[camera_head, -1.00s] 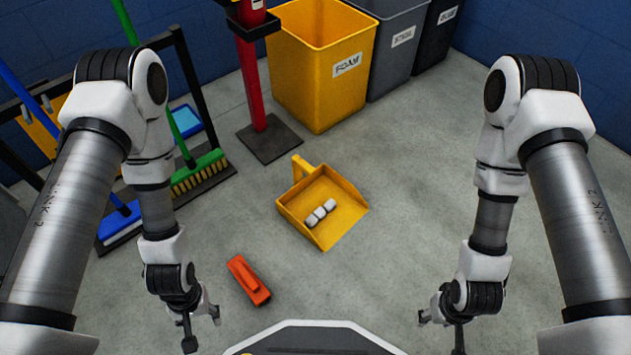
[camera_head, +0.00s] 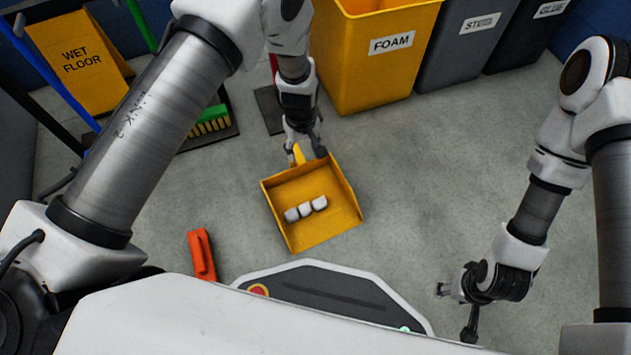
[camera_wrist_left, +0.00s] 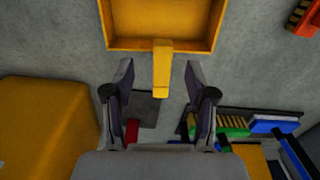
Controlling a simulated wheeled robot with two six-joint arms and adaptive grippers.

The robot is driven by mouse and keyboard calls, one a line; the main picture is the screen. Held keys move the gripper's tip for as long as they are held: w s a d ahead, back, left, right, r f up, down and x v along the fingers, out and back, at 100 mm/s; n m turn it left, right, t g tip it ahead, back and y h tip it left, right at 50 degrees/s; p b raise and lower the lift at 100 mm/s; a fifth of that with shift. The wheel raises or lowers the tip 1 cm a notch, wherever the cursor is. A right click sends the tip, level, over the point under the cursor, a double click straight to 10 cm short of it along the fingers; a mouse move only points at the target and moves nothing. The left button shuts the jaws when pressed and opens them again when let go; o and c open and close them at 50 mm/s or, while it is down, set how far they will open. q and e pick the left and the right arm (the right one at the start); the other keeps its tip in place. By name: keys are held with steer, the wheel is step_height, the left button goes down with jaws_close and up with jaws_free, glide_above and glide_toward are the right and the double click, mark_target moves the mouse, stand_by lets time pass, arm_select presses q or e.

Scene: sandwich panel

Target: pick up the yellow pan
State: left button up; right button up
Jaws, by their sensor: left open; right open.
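The yellow pan (camera_head: 330,222) is a dustpan lying on the grey floor, with several white blocks (camera_head: 306,208) inside it. Its short handle (camera_head: 298,154) points away from me. My left gripper (camera_head: 305,152) is open at the handle end. In the left wrist view the handle (camera_wrist_left: 161,75) reaches between the spread fingers of my left gripper (camera_wrist_left: 159,82), with a gap on both sides. The pan's tray (camera_wrist_left: 112,42) shows beyond the fingertips. My right gripper (camera_head: 456,312) is open and empty, low at the right, far from the pan.
An orange-red brush (camera_head: 201,254) lies on the floor left of the pan. A yellow FOAM bin (camera_head: 375,75) and a grey bin (camera_head: 462,50) stand behind. A green broom (camera_head: 210,121) and a wet-floor sign (camera_head: 80,62) are at the left. The floor right of the pan is clear.

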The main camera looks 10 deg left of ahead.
mark_target(302, 162)
arm_select(q)
steer(key=shift+f, duration=0.45)
step_height(302, 162, down, 7)
steer(key=b, duration=0.5)
steer(key=shift+s+a+f+b, duration=0.1)
steer(key=shift+s+a+b, duration=0.05)
steer(key=shift+b, duration=0.15)
steer(key=shift+r, duration=0.2)
jaws_close()
